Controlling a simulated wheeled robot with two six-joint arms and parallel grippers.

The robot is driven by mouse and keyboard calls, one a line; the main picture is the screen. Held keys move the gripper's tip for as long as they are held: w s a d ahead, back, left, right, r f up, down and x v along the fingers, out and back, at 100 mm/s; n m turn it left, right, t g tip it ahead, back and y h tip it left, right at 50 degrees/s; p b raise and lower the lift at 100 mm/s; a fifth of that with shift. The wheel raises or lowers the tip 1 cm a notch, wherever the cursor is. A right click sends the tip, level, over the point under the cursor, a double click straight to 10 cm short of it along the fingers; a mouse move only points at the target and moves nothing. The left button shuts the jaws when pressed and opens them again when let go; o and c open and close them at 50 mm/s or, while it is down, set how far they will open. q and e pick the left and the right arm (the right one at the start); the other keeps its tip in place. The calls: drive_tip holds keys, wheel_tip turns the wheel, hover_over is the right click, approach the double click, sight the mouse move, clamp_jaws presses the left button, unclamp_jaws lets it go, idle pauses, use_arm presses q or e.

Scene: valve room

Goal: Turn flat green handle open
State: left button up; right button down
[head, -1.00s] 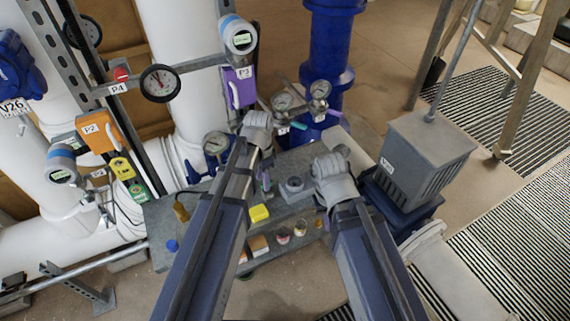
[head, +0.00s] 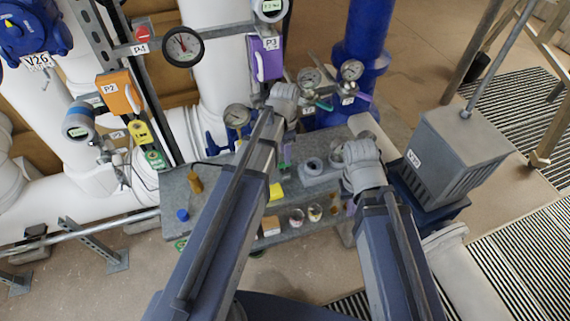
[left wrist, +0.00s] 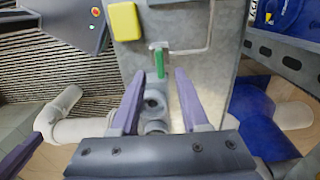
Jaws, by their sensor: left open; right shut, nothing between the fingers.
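A flat green handle (left wrist: 160,63) hangs from a small pale fitting in the left wrist view, upright in the picture, above a round grey socket (left wrist: 153,102). My left gripper (left wrist: 156,85) is open there, one purple finger on each side of the handle's line; I cannot tell whether they touch it. In the head view my left gripper (head: 286,155) is mostly behind its own arm, above the bench. Another green handle (head: 323,105) is on a gauge valve behind it. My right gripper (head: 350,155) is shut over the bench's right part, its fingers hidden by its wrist.
The grey bench (head: 215,205) carries a yellow block (head: 276,192), a blue cap (head: 183,214) and small jars. A purple lever (head: 363,97) is on the gauge valve beside the green one. A grey box (head: 450,155) stands close right of my right arm. Pipes stand behind.

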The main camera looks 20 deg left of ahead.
sight(285, 166)
use_arm(q)
wheel_tip(285, 166, down, 4)
drive_tip(key=b, duration=0.3)
drive_tip(key=shift+f, duration=0.15)
clamp_jaws()
idle(0.4)
